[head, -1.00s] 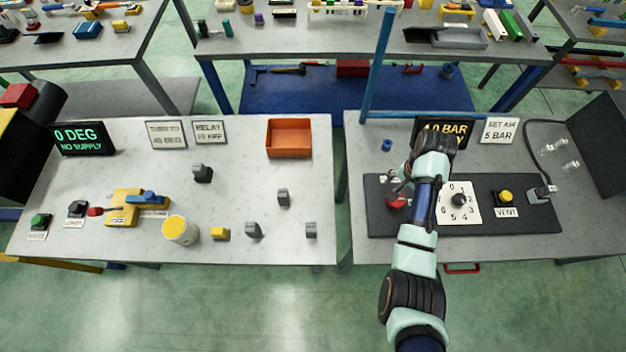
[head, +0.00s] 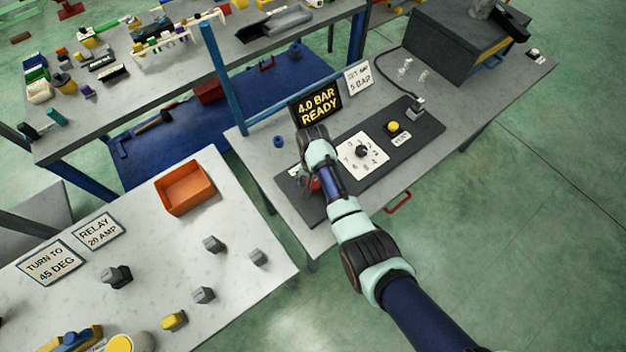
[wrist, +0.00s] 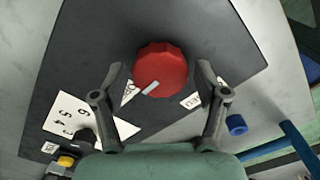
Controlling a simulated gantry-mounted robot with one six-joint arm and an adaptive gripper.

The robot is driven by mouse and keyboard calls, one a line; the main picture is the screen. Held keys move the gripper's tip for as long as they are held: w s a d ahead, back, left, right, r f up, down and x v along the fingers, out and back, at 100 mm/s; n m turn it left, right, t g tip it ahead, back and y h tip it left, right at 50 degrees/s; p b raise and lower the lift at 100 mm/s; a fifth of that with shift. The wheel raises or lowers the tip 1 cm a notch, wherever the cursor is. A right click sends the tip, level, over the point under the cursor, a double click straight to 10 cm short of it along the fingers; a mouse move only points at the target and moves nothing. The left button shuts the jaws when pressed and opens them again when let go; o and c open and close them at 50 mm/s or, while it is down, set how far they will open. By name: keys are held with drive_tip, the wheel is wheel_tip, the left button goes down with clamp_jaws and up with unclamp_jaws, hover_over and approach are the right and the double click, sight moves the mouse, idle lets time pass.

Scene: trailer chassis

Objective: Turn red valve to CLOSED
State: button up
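The red valve (wrist: 161,68) is a round, faceted knob on a dark panel (wrist: 215,30). A white mark on it points to the lower left in the wrist view, toward a partly hidden white label (wrist: 131,92). Another small label (wrist: 190,100) lies at the lower right; I cannot read either fully. My gripper (wrist: 159,72) is open, its two fingers apart on either side of the valve with visible gaps. In the head view the valve (head: 315,184) is mostly hidden by my arm.
The same panel has a numbered dial (head: 362,151) and a yellow button (head: 393,127). A display (head: 317,104) reads "4.0 BAR READY". A blue cap (wrist: 236,124) and a blue post (wrist: 298,148) stand nearby. An orange bin (head: 184,187) is on the left table.

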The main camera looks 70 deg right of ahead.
drive_tip(key=c, duration=0.8)
drive_tip(key=shift+r+n, duration=0.1)
drive_tip(key=shift+n, duration=0.2)
drive_tip(key=n+p, duration=0.2)
drive_tip(key=n, duration=0.1)
drive_tip(key=n+p, duration=0.1)
drive_tip(key=n, duration=0.8)
drive_tip(key=shift+n+p, duration=0.3)
drive_tip(key=shift+p, duration=0.1)
drive_tip(key=n, duration=0.4)
drive_tip(key=shift+n+p, duration=0.3)
drive_tip(key=shift+n, duration=0.1)
